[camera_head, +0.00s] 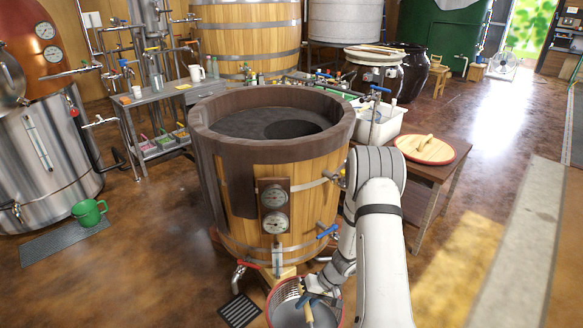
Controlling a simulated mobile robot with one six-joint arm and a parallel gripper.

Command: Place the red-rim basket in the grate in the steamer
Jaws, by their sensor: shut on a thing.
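The steamer (310,185) is a wooden tub with a thick dark rim, standing in the middle of the camera_head view. Inside it lies a dark grate (240,122) with a round dark opening (292,129) right of its middle. The red-rim basket (280,318) is a metal basket at the bottom edge, low in front of the steamer and partly cut off by the frame. My gripper (309,302) is shut on the basket, near its light wooden handle. The exact grip is small and partly hidden by my arm.
Two gauges (275,209) and taps (328,231) stick out from the steamer's front. A side table with a round red-edged wooden lid (425,149) stands at the right. The floor at the right is clear.

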